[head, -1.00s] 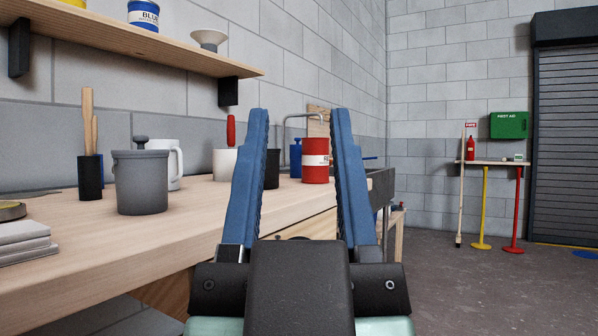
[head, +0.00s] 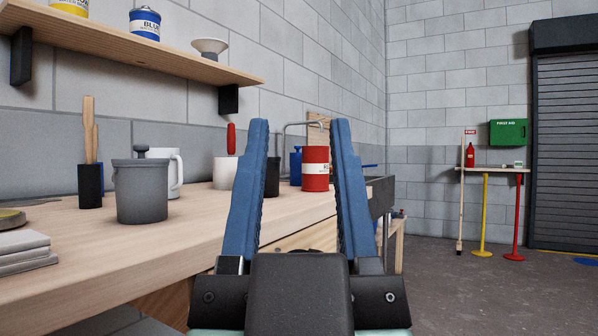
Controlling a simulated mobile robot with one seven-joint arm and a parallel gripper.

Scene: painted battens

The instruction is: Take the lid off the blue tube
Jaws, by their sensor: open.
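A small blue container (head: 295,164) with a narrow knob-like top stands on the bench, far along it. It is partly hidden behind the red can and seems to be the blue tube; whether the knob is a separate lid is too small to tell. My gripper (head: 299,122) points forward with its two blue fingers apart and nothing between them.
A red can (head: 315,168) stands beside the blue container. A grey lidded pot (head: 140,190), white mug (head: 176,172) and black holder (head: 89,186) stand left on the bench (head: 150,240). A shelf (head: 130,55) overhangs it. Open floor (head: 470,295) lies right.

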